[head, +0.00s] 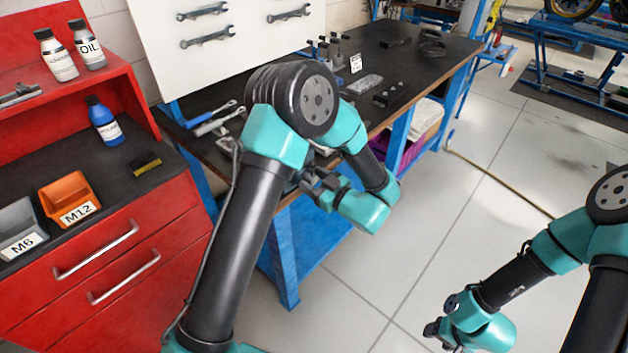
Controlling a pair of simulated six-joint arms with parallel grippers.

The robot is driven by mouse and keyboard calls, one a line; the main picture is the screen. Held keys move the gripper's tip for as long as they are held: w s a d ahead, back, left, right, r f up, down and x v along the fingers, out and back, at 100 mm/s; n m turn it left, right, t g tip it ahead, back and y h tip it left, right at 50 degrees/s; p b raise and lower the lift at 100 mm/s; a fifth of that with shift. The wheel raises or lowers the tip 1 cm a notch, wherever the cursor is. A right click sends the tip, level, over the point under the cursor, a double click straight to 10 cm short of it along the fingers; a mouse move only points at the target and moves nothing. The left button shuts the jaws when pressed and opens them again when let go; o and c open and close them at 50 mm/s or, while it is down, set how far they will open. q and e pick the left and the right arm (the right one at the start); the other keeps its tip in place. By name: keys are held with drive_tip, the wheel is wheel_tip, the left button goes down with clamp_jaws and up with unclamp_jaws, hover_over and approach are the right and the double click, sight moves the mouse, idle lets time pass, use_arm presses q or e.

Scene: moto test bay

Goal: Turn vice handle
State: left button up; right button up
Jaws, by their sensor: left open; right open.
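I cannot make out the vice or its handle for certain. My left arm covers part of the workbench (400,75), including its near front edge, and a vice there could be hidden behind it. My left gripper (308,178) is open, in front of the bench's near edge, with its fingers pointing left and nothing seen between them. My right gripper (436,328) is open and empty, low at the right over the floor, well away from the bench.
Wrenches (215,122) lie on the bench's left end, and small dark parts (393,95) lie further right. A red cabinet (150,255) with bottles, an orange M12 bin (68,198) and a grey M6 bin (18,228) stands left. The tiled floor (470,215) between the arms is clear.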

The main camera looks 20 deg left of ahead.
use_arm(q)
drive_tip(key=c, duration=0.9)
drive_tip(key=shift+n, duration=0.4)
drive_tip(key=shift+n, duration=3.1)
drive_tip(key=o, duration=0.9)
